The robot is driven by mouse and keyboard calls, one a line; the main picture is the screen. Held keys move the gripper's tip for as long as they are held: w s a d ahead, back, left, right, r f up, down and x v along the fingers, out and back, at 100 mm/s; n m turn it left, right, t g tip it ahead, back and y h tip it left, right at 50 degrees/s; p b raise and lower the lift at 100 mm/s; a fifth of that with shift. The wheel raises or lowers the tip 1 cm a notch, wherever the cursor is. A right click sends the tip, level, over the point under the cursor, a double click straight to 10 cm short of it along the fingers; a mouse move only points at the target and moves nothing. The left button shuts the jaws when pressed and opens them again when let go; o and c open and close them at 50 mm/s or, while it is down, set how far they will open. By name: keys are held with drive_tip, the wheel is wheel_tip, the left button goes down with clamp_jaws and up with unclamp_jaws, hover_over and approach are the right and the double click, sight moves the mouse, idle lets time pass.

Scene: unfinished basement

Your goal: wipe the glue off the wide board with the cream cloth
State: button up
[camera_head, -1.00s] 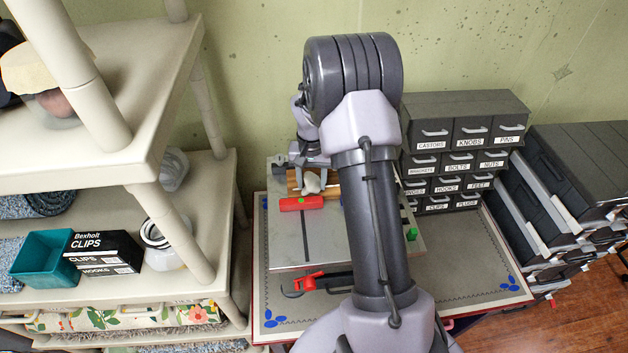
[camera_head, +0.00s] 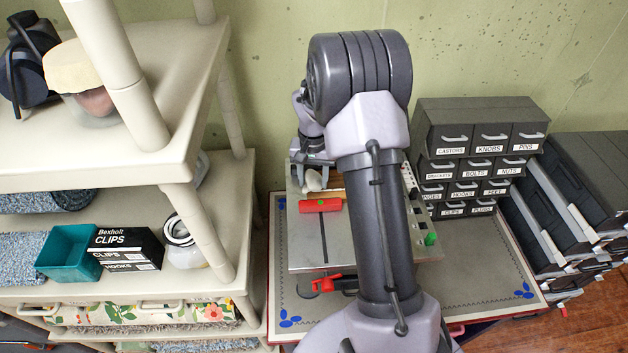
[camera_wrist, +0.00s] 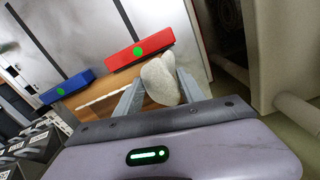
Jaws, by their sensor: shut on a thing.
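The wide board (camera_wrist: 88,107) is brown wood and lies flat on a grey metal plate, beside a red block and a blue block. A pale streak that looks like glue (camera_wrist: 103,94) runs along it in the wrist view. My gripper (camera_wrist: 160,90) is shut on the cream cloth (camera_wrist: 158,80), a bunched, pale lump at the board's end near the red block. I cannot tell whether the cloth touches the board. In the head view, my gripper (camera_head: 314,172) and the cloth (camera_head: 313,181) are just behind the red block, and my arm hides much of the board.
The red block (camera_wrist: 138,54) and blue block (camera_wrist: 68,88) bear green dots. The metal plate (camera_head: 303,245) sits on a bordered worktop. Labelled grey drawers (camera_head: 480,150) stand right of my arm. A cream shelf (camera_head: 200,265) stands close on the left.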

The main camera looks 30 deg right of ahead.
drive_tip(key=shift+r+p, duration=1.7)
drive_tip(key=shift+r, duration=1.1)
